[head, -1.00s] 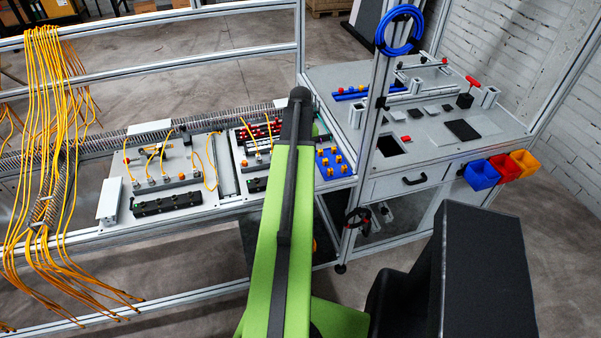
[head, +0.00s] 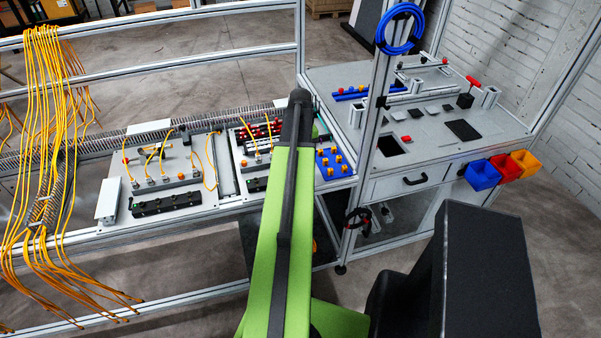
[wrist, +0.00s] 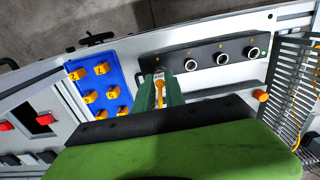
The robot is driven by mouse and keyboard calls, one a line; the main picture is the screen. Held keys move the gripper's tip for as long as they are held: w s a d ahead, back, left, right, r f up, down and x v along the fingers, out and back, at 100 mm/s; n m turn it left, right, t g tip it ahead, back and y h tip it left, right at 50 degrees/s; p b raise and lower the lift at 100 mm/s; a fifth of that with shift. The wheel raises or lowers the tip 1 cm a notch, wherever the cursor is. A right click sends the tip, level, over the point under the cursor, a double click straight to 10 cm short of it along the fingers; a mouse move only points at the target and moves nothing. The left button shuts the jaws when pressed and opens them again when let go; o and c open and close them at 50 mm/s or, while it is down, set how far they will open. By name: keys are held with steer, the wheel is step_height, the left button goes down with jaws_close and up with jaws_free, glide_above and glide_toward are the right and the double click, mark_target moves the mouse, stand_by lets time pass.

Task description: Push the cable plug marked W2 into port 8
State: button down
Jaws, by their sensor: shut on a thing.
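My gripper (wrist: 160,88) shows in the wrist view, its green fingers shut on an orange cable plug (wrist: 160,93). The marking on this plug cannot be read. The fingertips are at the left part of a dark port bar (wrist: 205,52). Three round ports show there: a near one (wrist: 191,65), a middle one (wrist: 221,58) and a right one (wrist: 252,51). Their numbers are not readable. The bar's left part is partly hidden by the fingers, so I cannot tell whether the plug touches a port. In the head view my arm hides the gripper.
A blue board (wrist: 113,76) with several orange plugs lies left of my gripper; it also shows in the head view (head: 322,174). A grey ribbed duct (wrist: 291,90) is at the right. In the head view, a panel with yellow cables (head: 167,186) stands left of my arm.

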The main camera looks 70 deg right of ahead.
steer(key=shift+f+b, duration=0.4)
steer(key=shift+f, duration=0.05)
stand_by(0.7)
steer(key=c, duration=0.9)
jaws_free()
steer(key=shift+r, duration=0.1)
step_height(320, 180, up, 8)
steer(key=p, duration=0.7)
steer(key=shift+f+p, duration=0.25)
steer(key=shift+p, duration=0.1)
steer(key=shift+f, duration=0.1)
